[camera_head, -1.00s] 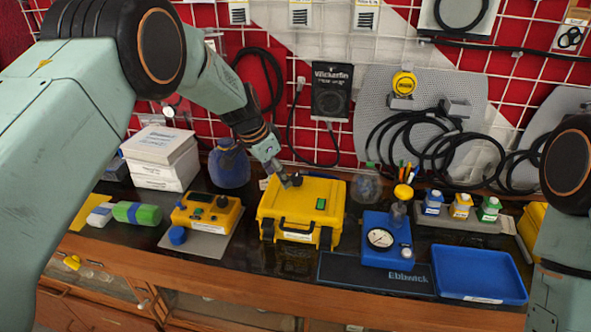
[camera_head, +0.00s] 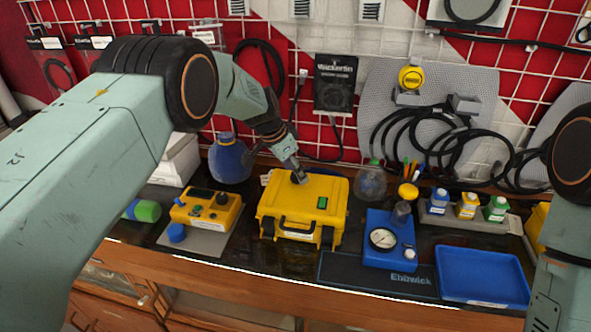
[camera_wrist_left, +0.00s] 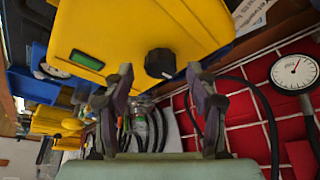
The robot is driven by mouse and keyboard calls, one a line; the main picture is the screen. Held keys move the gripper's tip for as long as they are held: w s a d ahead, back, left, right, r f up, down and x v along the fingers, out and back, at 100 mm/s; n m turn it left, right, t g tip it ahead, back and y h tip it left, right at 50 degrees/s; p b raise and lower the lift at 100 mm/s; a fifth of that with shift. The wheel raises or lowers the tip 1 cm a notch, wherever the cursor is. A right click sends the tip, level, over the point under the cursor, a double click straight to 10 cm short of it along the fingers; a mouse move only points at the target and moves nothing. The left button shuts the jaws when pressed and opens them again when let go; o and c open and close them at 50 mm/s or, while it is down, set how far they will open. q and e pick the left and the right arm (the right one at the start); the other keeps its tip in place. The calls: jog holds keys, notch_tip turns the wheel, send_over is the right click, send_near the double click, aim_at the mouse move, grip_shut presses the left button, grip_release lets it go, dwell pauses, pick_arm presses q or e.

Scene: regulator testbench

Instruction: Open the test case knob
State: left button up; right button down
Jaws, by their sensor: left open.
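The yellow test case (camera_head: 275,210) sits shut on the dark bench top, with a black handle in front and a green label on its lid. Its black knob (camera_wrist_left: 160,63) stands on the lid in the left wrist view. In the head view the knob is hard to tell from my fingers. My left gripper (camera_head: 298,172) is over the back of the lid. In the left wrist view my left gripper (camera_wrist_left: 159,75) is open, its fingertips to either side of the knob, with gaps visible. My right gripper is out of view; only that arm shows at the right edge.
A yellow control box (camera_head: 205,208) stands left of the case, with a blue flask (camera_head: 230,162) behind. A blue gauge unit (camera_head: 388,242), a blue tray (camera_head: 482,275) and small bottles (camera_head: 467,206) stand to the right. Cables hang on the red wall behind.

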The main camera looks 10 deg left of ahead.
pick_arm(q)
jog(key=shift+w+f, duration=0.35)
jog(key=shift+f, duration=0.3)
jog(key=shift+s+d+r, duration=0.15)
jog(key=shift+s+r, duration=0.1)
jog(key=shift+s, duration=0.15)
jog(key=shift+c, duration=0.3)
jog(key=shift+w+f, duration=0.3)
jog(key=shift+w, duration=0.05)
jog(key=c, duration=0.4)
jog(key=shift+s+r, duration=0.1)
jog(key=shift+r, duration=0.05)
jog(key=c, duration=0.5)
jog(key=shift+c, duration=1)
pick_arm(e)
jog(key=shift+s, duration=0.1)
